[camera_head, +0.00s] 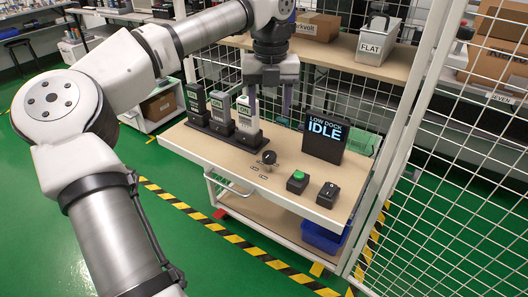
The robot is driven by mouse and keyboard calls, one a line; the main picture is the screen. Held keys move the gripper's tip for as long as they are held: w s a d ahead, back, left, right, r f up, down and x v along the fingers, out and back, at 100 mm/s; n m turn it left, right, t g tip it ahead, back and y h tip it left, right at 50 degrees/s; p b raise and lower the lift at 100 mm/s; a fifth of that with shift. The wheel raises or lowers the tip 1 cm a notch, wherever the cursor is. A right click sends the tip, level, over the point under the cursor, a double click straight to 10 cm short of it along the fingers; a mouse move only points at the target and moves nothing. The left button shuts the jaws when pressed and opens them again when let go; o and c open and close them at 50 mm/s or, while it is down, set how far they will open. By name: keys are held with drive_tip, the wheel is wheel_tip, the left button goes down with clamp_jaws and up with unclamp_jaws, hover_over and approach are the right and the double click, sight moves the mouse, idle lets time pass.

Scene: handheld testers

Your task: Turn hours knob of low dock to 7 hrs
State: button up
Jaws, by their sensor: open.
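The low dock is a black rack (204,133) on a wooden-topped trolley, with three handheld testers standing upright in it: a dark one (195,100), a grey one (220,113) and a white one (247,122). Its black display (322,141) reads "LOW DOCK IDLE". A small black knob (268,158) sits on the trolley top in front of it, with small labels beside it too small to read. My gripper (270,112) hangs fingers down above the trolley, beside and partly over the white tester. It is open, with nothing seen between its fingers, and apart from the knob.
A green button (298,176) and a black switch box (328,193) stand right of the knob. A shelf (335,57) with a box and a "FLAT" bin is behind. White mesh fencing (450,190) rises at right. The trolley's front strip (225,165) is bare.

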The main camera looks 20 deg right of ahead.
sight(270, 154)
wheel_tip(270, 154, down, 14)
drive_tip(key=shift+r+b, duration=0.15)
drive_tip(key=shift+b, duration=0.5)
drive_tip(key=c, duration=1)
